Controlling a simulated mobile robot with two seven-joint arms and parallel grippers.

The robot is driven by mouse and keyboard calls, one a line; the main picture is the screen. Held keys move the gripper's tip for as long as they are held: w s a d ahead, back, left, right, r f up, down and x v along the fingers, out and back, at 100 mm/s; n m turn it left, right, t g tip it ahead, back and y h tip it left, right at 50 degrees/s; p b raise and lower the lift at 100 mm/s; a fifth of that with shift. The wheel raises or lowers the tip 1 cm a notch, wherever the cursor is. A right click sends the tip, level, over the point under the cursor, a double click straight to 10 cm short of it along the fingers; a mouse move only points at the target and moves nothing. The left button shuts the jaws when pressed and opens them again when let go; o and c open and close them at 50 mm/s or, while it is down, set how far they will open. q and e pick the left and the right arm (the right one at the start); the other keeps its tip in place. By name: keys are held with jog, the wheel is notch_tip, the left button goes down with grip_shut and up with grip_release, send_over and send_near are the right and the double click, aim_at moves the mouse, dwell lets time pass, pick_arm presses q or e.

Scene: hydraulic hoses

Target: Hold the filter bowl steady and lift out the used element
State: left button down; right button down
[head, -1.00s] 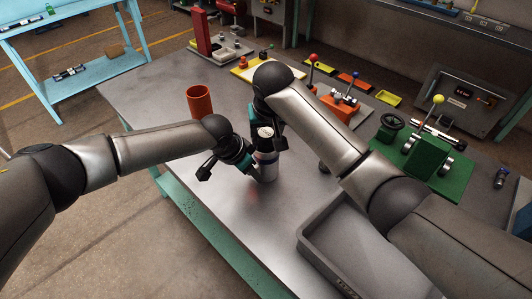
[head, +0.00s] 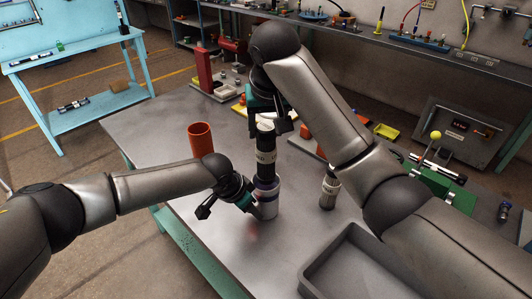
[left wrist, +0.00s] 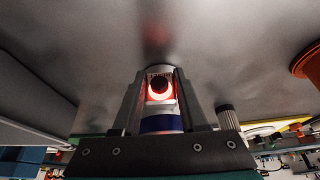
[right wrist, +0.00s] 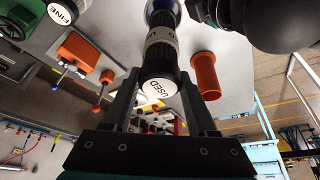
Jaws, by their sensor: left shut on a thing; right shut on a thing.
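The filter bowl (head: 267,205), a grey cylinder with a blue band, stands upright on the bench. My left gripper (head: 258,206) is shut on its side; in the left wrist view the bowl (left wrist: 160,122) sits between both fingers. The used element (head: 266,155), black with a pale band, is upright above the bowl. My right gripper (head: 267,118) is shut on its top from above. In the right wrist view its white cap reads "USED" (right wrist: 158,92), between the fingers. I cannot tell whether its lower end is still inside the bowl.
An orange open cylinder (head: 201,140) stands left behind the bowl. A second dark element (head: 330,188) stands to the right; its cap reads "FINE" in the right wrist view (right wrist: 62,12). A grey tray (head: 312,283) lies front right. Bench left of the bowl is clear.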

notch_tip(320, 180, up, 5)
jog(key=shift+r, duration=0.2)
pick_arm(q)
jog(key=shift+c, duration=1.8)
grip_release()
